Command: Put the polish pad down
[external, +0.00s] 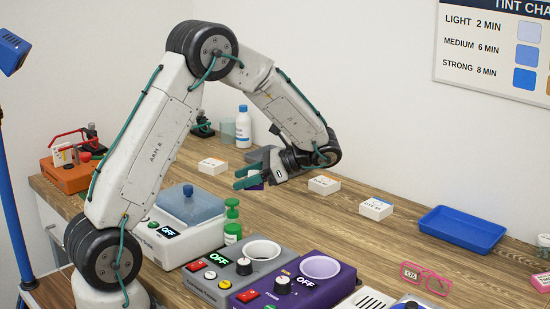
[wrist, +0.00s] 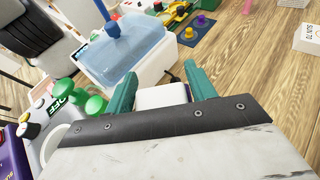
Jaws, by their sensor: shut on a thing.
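My gripper (external: 246,178) has green fingers and is held above the wooden bench, level, at the middle of the external view. It is shut on a small pale block, which I take to be the polish pad (wrist: 163,96). In the wrist view the pad shows white between the two green fingers (wrist: 160,88). In the external view a purple and white bit of it (external: 256,185) shows by the fingers. Its underside and most of its body are hidden. It appears clear of the bench top.
A white machine (external: 186,238) with a blue lid stands left of my gripper, beside green bottles (external: 232,213). Grey (external: 220,275) and purple (external: 300,292) units stand in front. Small white boxes (external: 324,185) lie behind and right.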

